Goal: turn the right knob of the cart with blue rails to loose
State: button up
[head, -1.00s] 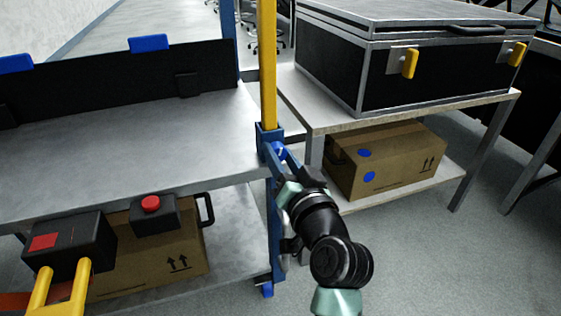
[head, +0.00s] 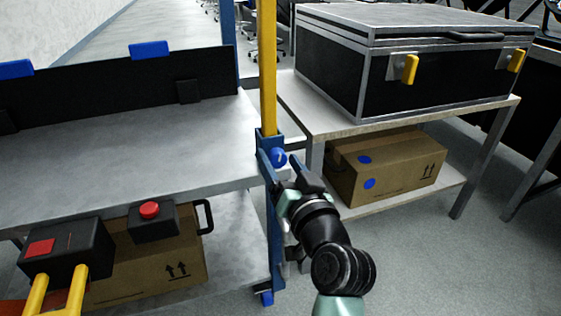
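The cart with blue rails (head: 272,228) stands at left, with a grey top shelf and a yellow upright at its right corner. Its right knob (head: 279,157) is a small round blue knob with a pale mark, on the blue bracket under the yellow upright. My gripper (head: 284,169) reaches up to it from the lower right. Its dark fingers look apart, with the tips just below and beside the knob. I cannot tell whether they touch it. The knob's face shows; the left finger is hard to separate from the bracket.
A grey table (head: 330,126) with a black case (head: 425,75) stands close on the right, a carton (head: 385,168) on its lower shelf. Floor is clear at lower right.

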jog(key=p+v, duration=0.4)
jog(key=v, duration=0.9)
dwell(0.4)
